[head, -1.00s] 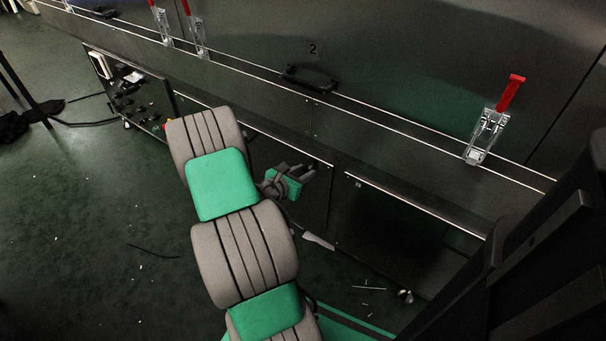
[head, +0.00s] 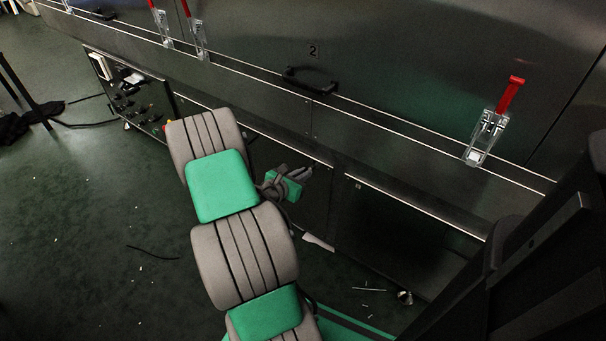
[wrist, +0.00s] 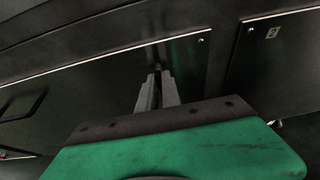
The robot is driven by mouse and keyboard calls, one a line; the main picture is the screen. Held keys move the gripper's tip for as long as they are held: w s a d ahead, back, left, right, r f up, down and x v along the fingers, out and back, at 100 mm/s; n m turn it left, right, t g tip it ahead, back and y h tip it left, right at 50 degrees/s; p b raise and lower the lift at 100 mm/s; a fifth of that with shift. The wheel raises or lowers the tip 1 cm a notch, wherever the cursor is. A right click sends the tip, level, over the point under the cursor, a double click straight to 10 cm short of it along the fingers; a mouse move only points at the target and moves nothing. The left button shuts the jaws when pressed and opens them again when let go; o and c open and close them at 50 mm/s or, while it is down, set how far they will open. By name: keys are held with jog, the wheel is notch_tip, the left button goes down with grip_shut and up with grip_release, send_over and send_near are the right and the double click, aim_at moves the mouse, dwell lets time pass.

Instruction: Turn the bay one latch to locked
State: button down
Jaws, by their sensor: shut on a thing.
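My gripper (head: 299,173) is at the lower cabinet front, below the long ledge. In the wrist view its two grey fingers (wrist: 158,84) are close together, shut on a small dark part at the upper edge of a dark lower panel (wrist: 100,90). I take this part to be the bay one latch. It is mostly hidden between the fingertips, and its turn angle cannot be told. In the head view the gripper and the dark surroundings hide it.
Red-handled clamps (head: 490,123) stand along the ledge. A black handle (head: 310,78) is on the upper panel marked 2. A control panel (head: 130,93) with knobs is at the left. The floor (head: 80,230) at left is mostly clear, with scattered scraps.

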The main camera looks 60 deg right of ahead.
jog(key=m+t+h+b, duration=0.1)
jog(key=m+t+b, duration=0.1)
jog(key=m+b, duration=0.2)
jog(key=m+t+h+b, duration=0.2)
jog(key=m+b, duration=0.3)
jog(key=s+f+m+t+h+b, duration=0.1)
jog(key=m+t+b, duration=0.1)
jog(key=m+b, duration=0.2)
jog(key=shift+f+m+b, duration=0.1)
jog(key=shift+m+b, duration=0.2)
jog(key=shift+b, duration=0.1)
dwell(0.5)
dwell(0.5)
jog(key=c, duration=1.5)
grip_release()
jog(key=shift+c, duration=0.2)
jog(key=shift+a, duration=0.1)
